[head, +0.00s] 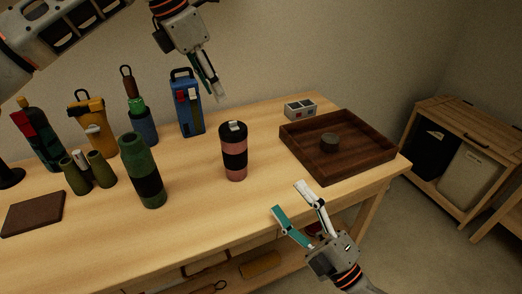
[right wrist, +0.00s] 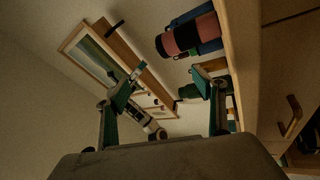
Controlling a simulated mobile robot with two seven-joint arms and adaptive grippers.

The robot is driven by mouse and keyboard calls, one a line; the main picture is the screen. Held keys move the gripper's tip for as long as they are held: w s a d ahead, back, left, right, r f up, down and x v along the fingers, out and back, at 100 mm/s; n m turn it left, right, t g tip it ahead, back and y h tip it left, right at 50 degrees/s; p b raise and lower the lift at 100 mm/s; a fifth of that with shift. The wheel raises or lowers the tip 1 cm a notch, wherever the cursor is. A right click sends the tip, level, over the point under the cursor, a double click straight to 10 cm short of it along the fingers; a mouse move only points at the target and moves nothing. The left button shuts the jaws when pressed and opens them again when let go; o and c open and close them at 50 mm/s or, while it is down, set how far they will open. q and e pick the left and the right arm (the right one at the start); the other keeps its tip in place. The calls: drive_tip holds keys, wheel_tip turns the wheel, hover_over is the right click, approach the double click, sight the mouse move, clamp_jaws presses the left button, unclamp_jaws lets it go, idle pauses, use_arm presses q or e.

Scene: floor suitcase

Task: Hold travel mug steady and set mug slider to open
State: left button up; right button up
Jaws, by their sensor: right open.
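The travel mug (head: 235,171) is pink with a wide black band and stands upright near the middle of the table. Its dark lid has a small pale piece on top, probably the slider (head: 234,126); its setting is too small to tell. My right gripper (head: 292,198) is open and empty, in front of the table's front edge, to the lower right of the mug. In the right wrist view the mug (right wrist: 188,38) appears tilted, beyond the open fingers (right wrist: 170,90). My left gripper (head: 213,88) hangs above the back of the table, apart from the mug; its finger opening is unclear.
A green bottle (head: 140,161) with a dark band stands left of the mug. A blue box-like container (head: 190,127) stands behind it. A brown wooden tray (head: 367,160) with a dark round object (head: 330,144) lies to the right. Several containers crowd the left. Bare table surrounds the mug.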

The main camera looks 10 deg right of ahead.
drive_tip(key=w+a+r+n+g+y, duration=0.2)
drive_tip(key=w+a+n+g+y, duration=0.45)
drive_tip(key=n, duration=0.95)
drive_tip(key=n+g+h, duration=0.2)
drive_tip(key=n+g, duration=0.2)
drive_tip(key=n, duration=0.6)
approach(234, 145)
drive_tip(key=w, duration=0.1)
drive_tip(key=w+a+f, duration=0.2)
drive_tip(key=shift+w+a+f, duration=0.25)
drive_tip(key=shift+w, duration=0.05)
drive_tip(key=shift+w+d+n, duration=0.2)
drive_tip(key=shift+w+n, duration=0.35)
drive_tip(key=shift+n, duration=0.05)
drive_tip(key=shift+x, duration=3.85)
drive_tip(key=shift+f, duration=0.1)
drive_tip(key=shift+c, duration=0.4)
